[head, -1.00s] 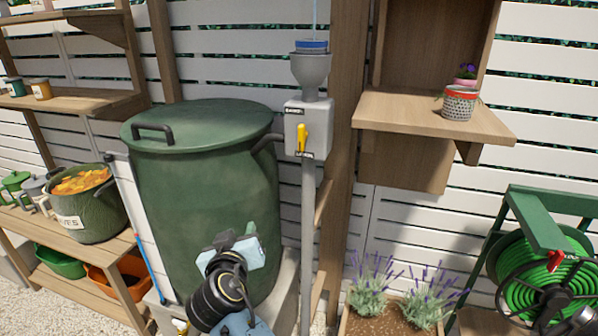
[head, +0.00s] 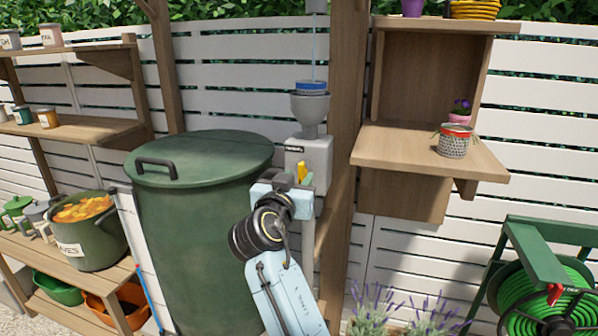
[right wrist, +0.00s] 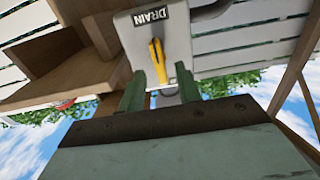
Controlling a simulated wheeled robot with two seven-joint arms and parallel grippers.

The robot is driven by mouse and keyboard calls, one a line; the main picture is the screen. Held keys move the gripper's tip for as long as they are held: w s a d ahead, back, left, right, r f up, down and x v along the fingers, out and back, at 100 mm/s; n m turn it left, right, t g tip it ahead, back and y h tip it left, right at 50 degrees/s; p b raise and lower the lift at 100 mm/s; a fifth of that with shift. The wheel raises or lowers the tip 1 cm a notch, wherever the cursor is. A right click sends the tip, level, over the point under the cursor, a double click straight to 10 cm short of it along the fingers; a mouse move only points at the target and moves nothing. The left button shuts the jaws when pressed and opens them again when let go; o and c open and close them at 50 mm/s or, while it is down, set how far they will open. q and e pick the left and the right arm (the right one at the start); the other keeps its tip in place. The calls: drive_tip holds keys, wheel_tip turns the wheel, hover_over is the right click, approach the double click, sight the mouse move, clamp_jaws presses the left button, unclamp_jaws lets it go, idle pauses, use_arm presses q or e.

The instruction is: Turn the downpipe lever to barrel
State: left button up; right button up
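The grey downpipe box (head: 318,152) sits under a grey funnel, beside the green barrel (head: 205,220). Its yellow lever (head: 302,171) looks roughly upright, its lower part hidden behind my right gripper (head: 294,182). The right wrist view shows the lever (right wrist: 157,62) on the box face close to a label reading DRAIN (right wrist: 151,16). There my right gripper's two green fingers (right wrist: 160,92) are apart, with the lever between or just beyond their tips. I cannot tell whether either finger touches it. A second dark label on the box is too small to read. My left gripper is out of view.
A wooden shelf (head: 420,150) with a patterned pot (head: 453,141) stands right of the downpipe post. A hose reel (head: 555,290) is at the lower right. Shelves with a leaf-filled pot (head: 88,230) stand left of the barrel.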

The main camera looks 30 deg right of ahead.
drive_tip(key=shift+x, duration=1.05)
clamp_jaws()
